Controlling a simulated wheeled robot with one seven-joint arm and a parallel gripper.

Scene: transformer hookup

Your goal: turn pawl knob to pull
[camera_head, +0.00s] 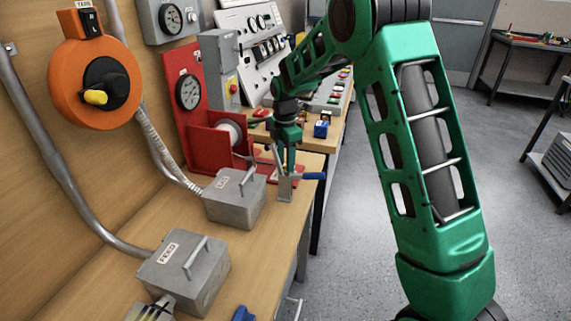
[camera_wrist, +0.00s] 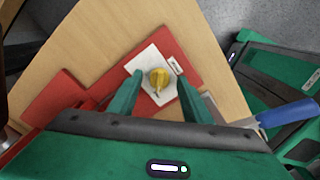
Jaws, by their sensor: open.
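The pawl knob, a small yellow knob (camera_wrist: 158,77), sits on a white plate (camera_wrist: 143,64) on a red base (camera_wrist: 88,76) in the wrist view. A small tag (camera_wrist: 177,66) stands beside it, too small to read. My gripper (camera_wrist: 161,80) is open, its green fingers on either side of the knob in the picture. I cannot tell whether they touch it. The head view shows my gripper (camera_head: 290,160) pointing down near the red stand (camera_head: 201,138) with its drum. The knob is hidden there.
Two grey boxes (camera_head: 236,207) (camera_head: 203,285) with handles sit nearer on the wooden bench (camera_head: 279,262). An orange reel (camera_head: 65,85) hangs on the wall at left.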

